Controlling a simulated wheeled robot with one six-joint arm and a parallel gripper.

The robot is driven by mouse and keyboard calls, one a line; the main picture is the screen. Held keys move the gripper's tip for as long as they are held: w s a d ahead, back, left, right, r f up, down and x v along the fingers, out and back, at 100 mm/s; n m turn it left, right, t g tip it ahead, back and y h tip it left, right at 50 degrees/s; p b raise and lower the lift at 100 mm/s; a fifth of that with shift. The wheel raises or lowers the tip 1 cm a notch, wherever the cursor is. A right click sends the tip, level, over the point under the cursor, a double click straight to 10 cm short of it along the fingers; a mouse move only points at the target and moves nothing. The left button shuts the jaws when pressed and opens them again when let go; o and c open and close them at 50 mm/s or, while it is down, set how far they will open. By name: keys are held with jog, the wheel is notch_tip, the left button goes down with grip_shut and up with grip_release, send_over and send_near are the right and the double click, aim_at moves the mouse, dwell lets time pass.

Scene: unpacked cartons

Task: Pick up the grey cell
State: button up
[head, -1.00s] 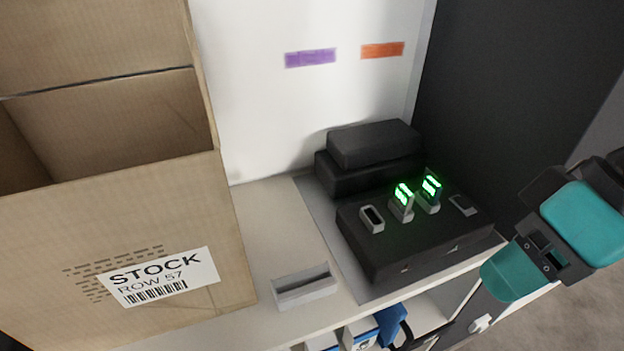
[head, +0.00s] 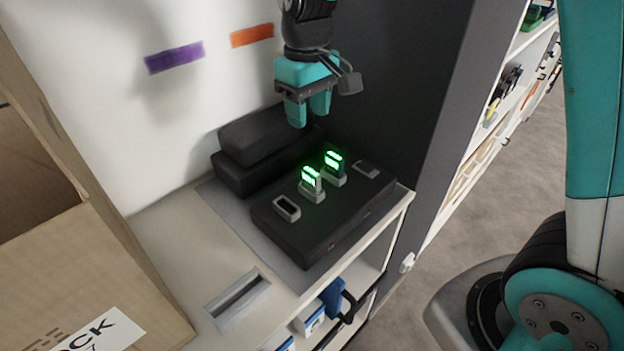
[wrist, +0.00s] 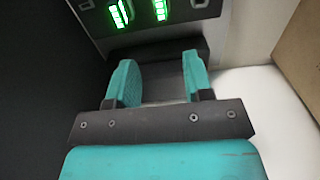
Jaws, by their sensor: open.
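Two cells with glowing green faces stand upright in the black charging block (head: 325,228). The left cell (head: 312,182) looks grey around its green lights; the right cell (head: 335,167) looks darker. The glow makes their body colours hard to tell. In the wrist view both show at the top edge, partly cut off: the darker cell (wrist: 119,14) and the grey-looking cell (wrist: 161,10). My gripper (head: 309,113) is open and empty, fingers pointing down, above and behind the cells, near the stacked black boxes. It touches neither cell.
Empty sockets (head: 287,208) (head: 367,169) flank the cells. Stacked black boxes (head: 265,140) stand behind the block. A grey slotted holder (head: 237,300) lies at the front left, by a large carton (head: 70,250). A dark wall (head: 400,100) rises behind at right.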

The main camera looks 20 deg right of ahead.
aim_at(311, 171)
notch_tip(311, 171, down, 10)
jog(key=shift+s+f+p, duration=0.1)
jog(key=shift+f+p, duration=0.05)
jog(key=shift+p, duration=0.7)
jog(key=shift+s+d+f+p, duration=0.15)
jog(key=shift+f+p, duration=0.3)
jog(key=shift+f, duration=0.9)
jog(key=shift+s+a+f+p, duration=0.15)
jog(key=shift+f+p, duration=0.3)
jog(key=shift+f, duration=0.85)
jog(key=shift+d, duration=0.1)
grip_shut()
